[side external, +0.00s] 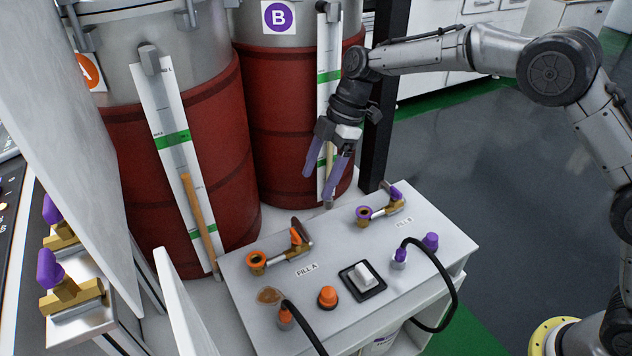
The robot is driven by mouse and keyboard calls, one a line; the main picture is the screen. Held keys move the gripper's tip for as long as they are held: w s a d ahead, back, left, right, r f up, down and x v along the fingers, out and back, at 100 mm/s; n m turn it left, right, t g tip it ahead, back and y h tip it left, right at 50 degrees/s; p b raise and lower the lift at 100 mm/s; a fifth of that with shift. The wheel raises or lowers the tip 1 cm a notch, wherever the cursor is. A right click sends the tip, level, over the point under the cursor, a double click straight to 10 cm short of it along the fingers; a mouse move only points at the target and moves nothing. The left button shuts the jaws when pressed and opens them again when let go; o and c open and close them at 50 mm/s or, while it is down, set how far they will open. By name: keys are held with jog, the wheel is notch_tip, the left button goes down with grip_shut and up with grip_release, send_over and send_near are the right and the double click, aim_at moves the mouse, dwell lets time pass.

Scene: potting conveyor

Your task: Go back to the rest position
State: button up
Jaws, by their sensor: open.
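My gripper (327,166) hangs open and empty in the side external view, with its two purple-grey fingers spread and pointing down. It is in front of the red drum marked B (275,120), above the back edge of the white fill bench (330,235). No object is between the fingers. My arm reaches in from the right side of the picture.
Another red drum (185,160) stands left. A black post (383,110) stands close behind.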

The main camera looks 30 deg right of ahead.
dwell(0.3)
jog(key=s+d+r+t, duration=0.15)
jog(key=d+r, duration=0.25)
jog(key=r, duration=0.6)
jog(key=s+d+r+m+t+h, duration=0.1)
jog(key=s+d+r+m+t, duration=0.25)
jog(key=s+d+r, duration=0.55)
jog(key=s+d+f+m+t+h, duration=0.1)
jog(key=s+d+m, duration=0.15)
jog(key=s, duration=0.55)
jog(key=s+d+m+h, duration=0.15)
jog(key=s+m, duration=0.25)
jog(key=s, duration=0.5)
jog(key=s+d+f+m, duration=0.3)
jog(key=s+f+m, duration=0.3)
jog(key=f+m, duration=0.2)
jog(key=shift+s+d+f+h, duration=0.15)
jog(key=shift+s+d+h, duration=0.15)
jog(key=shift+h, duration=0.15)
